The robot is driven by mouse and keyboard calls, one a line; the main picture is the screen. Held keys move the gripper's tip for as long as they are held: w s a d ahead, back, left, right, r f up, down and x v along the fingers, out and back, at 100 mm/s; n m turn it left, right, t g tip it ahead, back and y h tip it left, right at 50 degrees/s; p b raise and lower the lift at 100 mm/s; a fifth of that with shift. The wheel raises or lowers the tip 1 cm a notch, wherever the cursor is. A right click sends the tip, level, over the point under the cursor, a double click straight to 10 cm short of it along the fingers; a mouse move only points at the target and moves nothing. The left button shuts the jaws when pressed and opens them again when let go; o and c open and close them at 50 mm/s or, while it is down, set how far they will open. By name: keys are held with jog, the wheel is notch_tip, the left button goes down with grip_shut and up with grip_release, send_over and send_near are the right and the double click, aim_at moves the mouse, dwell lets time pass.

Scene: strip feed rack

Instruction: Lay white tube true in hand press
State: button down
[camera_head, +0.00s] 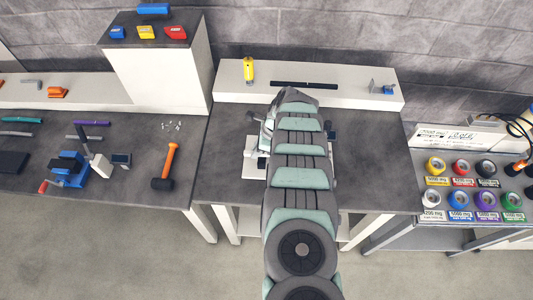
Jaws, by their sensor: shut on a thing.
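My gripper is hidden behind my own arm, which reaches up the middle of the picture. No white tube can be made out. A white and grey device (255,160), possibly the hand press, stands on the middle table and is mostly covered by my arm. A blue device with a red handle (68,170) stands on the left table; I cannot tell which of the two is the hand press.
A black bar (303,85) and a yellow tool (249,69) sit on the white back shelf (350,95). Coloured tape rolls (459,199) stand at right. The middle table's right side is clear.

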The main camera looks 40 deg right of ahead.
jog(key=shift+f+b, duration=0.35)
jog(key=shift+b, duration=0.2)
jog(key=c, duration=1.3)
grip_release()
jog(key=shift+b+v, duration=1)
jog(key=shift+v, duration=4.4)
